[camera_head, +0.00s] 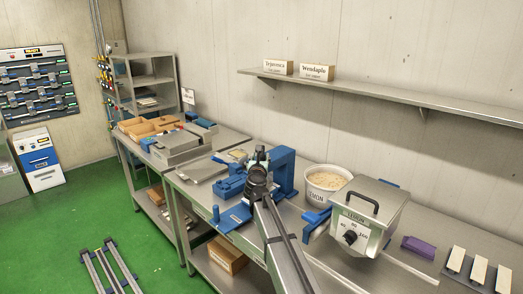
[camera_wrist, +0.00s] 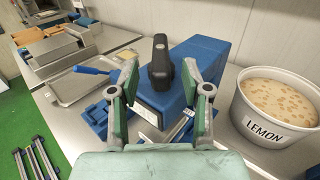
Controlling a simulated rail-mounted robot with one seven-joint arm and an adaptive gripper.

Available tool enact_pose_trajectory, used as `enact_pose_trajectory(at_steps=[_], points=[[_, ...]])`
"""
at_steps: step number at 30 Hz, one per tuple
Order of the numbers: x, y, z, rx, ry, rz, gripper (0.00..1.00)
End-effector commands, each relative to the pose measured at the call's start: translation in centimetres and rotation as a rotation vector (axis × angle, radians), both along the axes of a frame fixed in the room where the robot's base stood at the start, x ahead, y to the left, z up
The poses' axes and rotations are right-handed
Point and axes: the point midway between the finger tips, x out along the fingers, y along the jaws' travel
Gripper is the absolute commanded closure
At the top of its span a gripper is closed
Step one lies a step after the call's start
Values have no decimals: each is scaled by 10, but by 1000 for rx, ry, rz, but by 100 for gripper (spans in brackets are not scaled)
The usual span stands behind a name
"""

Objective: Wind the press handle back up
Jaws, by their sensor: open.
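The blue press (camera_head: 284,168) stands on the steel table, and in the wrist view its body (camera_wrist: 207,62) fills the middle. A black handle (camera_wrist: 160,68) shows in front of the press body. My gripper (camera_head: 258,157) is at the press and hides part of it in the head view. In the wrist view my gripper (camera_wrist: 161,80) is open, with one finger on each side of the black handle. Gaps show between the fingers and the handle; I cannot tell how deep the handle lies between them.
A white tub marked LEMON (camera_head: 326,184) stands right of the press. A metal tray (camera_wrist: 80,86) lies left of the press. A wall shelf (camera_head: 390,95) runs above.

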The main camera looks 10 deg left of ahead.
Motion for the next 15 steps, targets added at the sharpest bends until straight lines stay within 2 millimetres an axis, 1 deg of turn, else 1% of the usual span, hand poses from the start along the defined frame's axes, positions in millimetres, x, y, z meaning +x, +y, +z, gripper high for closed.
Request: enact_pose_trajectory(at_steps=[1,6,10,15], points=[[15,1,2,-2,0,-1,52],[42,2,2,-1,0,-1,52],[54,3,1,-3,0,0,52],[62,3,0,-1,0,0,52]])
